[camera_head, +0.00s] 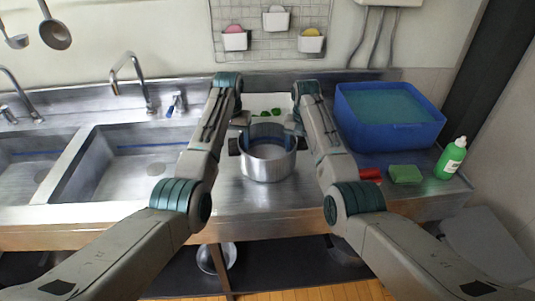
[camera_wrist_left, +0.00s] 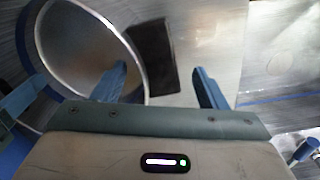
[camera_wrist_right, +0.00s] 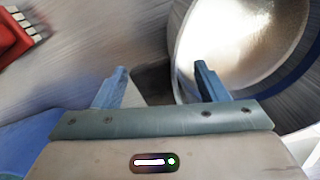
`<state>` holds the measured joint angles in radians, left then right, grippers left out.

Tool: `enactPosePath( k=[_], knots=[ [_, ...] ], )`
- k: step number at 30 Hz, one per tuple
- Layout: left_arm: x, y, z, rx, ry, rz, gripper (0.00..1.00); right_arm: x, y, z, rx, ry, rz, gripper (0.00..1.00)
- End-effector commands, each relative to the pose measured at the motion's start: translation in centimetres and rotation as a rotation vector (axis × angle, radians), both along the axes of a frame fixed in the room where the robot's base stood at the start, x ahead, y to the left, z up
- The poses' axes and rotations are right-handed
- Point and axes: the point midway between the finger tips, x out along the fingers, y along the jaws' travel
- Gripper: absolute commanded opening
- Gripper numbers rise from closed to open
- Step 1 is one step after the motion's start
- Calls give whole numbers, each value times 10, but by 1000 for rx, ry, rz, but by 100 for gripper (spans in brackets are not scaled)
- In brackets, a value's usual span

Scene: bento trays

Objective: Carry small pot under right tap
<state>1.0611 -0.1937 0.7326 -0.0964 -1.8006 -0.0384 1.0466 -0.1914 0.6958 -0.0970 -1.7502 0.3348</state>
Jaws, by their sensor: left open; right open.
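The small metal pot (camera_head: 268,168) stands on the steel counter right of the sinks, between my two grippers. Its black left handle (camera_head: 234,146) shows in the head view; the other is mostly hidden by my right arm. My left gripper (camera_head: 241,128) is open at the pot's left side; in the left wrist view its fingers (camera_wrist_left: 160,76) straddle the black handle. My right gripper (camera_head: 293,130) is open at the right side; its fingers (camera_wrist_right: 162,72) have a dark handle (camera_wrist_right: 152,82) between them. The right tap (camera_head: 130,75) rises behind the right sink.
The right sink (camera_head: 70,175) lies left of the pot. A blue tub (camera_head: 390,140), a green sponge (camera_head: 405,174), a red object (camera_head: 370,174) and a green bottle (camera_head: 451,160) stand to the right. A white tray with green pieces (camera_head: 265,112) is behind the pot.

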Motion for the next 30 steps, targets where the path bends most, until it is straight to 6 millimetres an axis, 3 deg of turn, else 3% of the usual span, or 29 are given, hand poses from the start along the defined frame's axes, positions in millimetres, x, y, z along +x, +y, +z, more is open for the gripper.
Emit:
enactPosePath(
  k=[6,17,18,26,30],
  knots=[
    [0,0,-24,0,1,0,66,0,0,-23,0,0,0,66],
    [0,0,-29,0,0,0,66,0,0,-29,0,-1,0,66],
    [0,0,-29,0,0,0,65,0,0,-29,0,-1,0,65],
    [0,0,-28,0,0,0,15,0,0,-28,0,-1,0,15],
    [0,0,-28,0,0,0,14,0,0,-28,0,-1,-1,14]
  ],
)
